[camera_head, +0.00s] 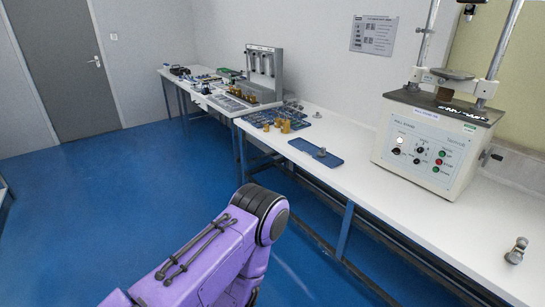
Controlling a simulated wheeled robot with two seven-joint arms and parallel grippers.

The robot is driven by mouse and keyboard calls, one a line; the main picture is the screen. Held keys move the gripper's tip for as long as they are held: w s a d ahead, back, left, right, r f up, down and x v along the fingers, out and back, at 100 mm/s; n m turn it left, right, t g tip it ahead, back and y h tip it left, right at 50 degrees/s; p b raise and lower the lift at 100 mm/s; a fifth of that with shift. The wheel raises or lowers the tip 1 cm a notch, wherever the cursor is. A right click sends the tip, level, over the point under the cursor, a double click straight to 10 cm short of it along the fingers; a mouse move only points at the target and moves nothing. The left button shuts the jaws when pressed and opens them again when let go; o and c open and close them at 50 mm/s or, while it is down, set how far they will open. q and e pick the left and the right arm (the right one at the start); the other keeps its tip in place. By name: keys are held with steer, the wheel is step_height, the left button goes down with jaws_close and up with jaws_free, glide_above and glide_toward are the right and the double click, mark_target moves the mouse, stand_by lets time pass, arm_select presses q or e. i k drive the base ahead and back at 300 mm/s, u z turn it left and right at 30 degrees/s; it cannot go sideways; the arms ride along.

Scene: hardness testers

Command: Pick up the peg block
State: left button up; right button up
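No object here is clearly the peg block. Several brass-coloured pegs or cylinders (285,126) stand on a blue tray (256,119) on the white bench. A small metal piece (321,152) sits on a second blue tray (309,148) nearer to me. Another small metal fitting (516,250) stands alone on the bench at the lower right. A purple arm of mine reaches in from the bottom left and ends at a dark joint, in front of and below the bench edge. Neither gripper shows.
A large tester with a white control box (425,150) stands on the bench (390,208) at the right. Another instrument (262,72) and small parts crowd the far bench. Bare bench top lies in front of the large tester. Open blue floor (80,190) is at the left.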

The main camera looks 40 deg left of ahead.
mark_target(321, 153)
steer(key=u, duration=0.2)
steer(key=i, duration=1)
steer(key=u, duration=0.7)
